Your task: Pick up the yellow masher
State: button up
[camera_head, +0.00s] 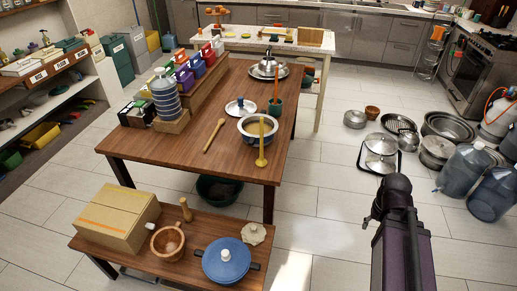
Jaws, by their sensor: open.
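The yellow masher (261,143) stands out near the front right corner of the brown wooden table. Its thin handle points up and its round yellow end is low, by the table's front edge. It overlaps the front of a steel pot (247,135) in the picture; I cannot tell if it touches the pot. The dark end of my arm, with my gripper (392,190), is at the right, over the floor and well away from the masher. My gripper is open and holds nothing that I can see; its fingertips are hard to make out.
The wooden table (150,146) also bears a wooden spoon (214,136), a lid (239,108) and a green holder (275,106). A low bench (190,262) with a blue pot (226,261) stands in front. Pans and water jugs (464,168) crowd the right floor. Floor between is clear.

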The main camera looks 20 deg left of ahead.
aim_at(260, 163)
jog(key=z, duration=0.05)
jog(key=i, duration=0.95)
jog(key=u, duration=0.05)
